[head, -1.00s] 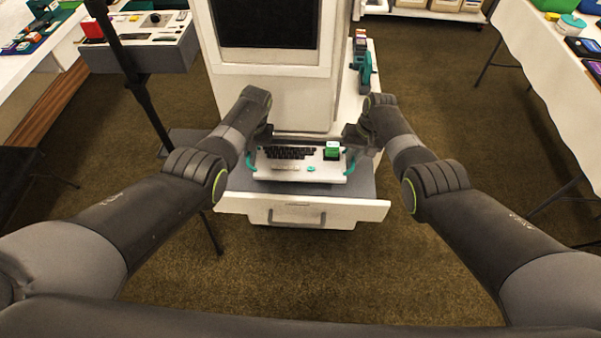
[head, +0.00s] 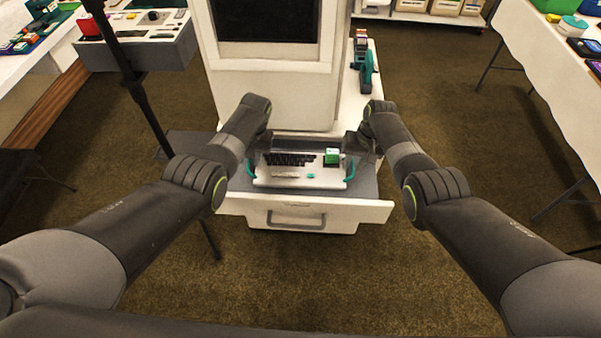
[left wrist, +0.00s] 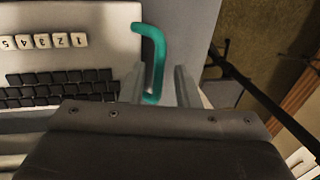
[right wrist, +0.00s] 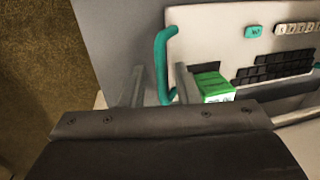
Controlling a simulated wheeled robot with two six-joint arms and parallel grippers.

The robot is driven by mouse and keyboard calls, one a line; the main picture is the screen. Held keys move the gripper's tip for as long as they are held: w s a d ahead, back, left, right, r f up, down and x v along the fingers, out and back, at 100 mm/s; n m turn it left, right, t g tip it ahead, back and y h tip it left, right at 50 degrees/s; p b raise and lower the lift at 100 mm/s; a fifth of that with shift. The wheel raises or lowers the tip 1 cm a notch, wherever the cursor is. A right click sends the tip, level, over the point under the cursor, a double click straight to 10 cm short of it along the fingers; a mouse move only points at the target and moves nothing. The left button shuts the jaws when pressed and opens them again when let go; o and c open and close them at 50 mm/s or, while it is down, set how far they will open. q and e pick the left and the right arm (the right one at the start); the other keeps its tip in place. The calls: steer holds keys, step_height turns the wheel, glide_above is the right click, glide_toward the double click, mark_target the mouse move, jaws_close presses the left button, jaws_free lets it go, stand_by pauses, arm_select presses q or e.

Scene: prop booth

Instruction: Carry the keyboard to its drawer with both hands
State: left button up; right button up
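The white keyboard (head: 300,181) with dark keys lies level in the open grey-lined drawer (head: 345,209). It has a teal handle at each end: the left handle (left wrist: 157,60) and the right handle (right wrist: 161,60). A small green box (head: 332,158) sits on the keyboard's right end. My left gripper (left wrist: 162,85) is open, its fingers on either side of the left handle with gaps showing. My right gripper (right wrist: 158,85) is open around the right handle in the same way. The palms hide part of the keyboard in the wrist views.
A white cabinet with a dark screen (head: 266,22) stands behind the drawer. A teal tool (head: 366,68) is on the side shelf to its right. A dark stand pole (head: 130,75) rises at left. Tables with small items flank both sides. Carpet in front of the drawer is clear.

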arm_select(q)
steer(key=shift+d, duration=0.1)
arm_select(e)
steer(key=shift+a, duration=0.1)
arm_select(q)
steer(key=shift+d+r, duration=0.15)
steer(key=shift+r, duration=0.35)
arm_select(e)
steer(key=shift+r, duration=0.1)
arm_select(q)
steer(key=v, duration=1.1)
arm_select(e)
step_height(320, 180, up, 12)
steer(key=d, duration=0.2)
arm_select(q)
steer(key=shift+f, duration=0.1)
arm_select(e)
steer(key=shift+d+f, duration=0.1)
steer(key=shift+f, duration=0.15)
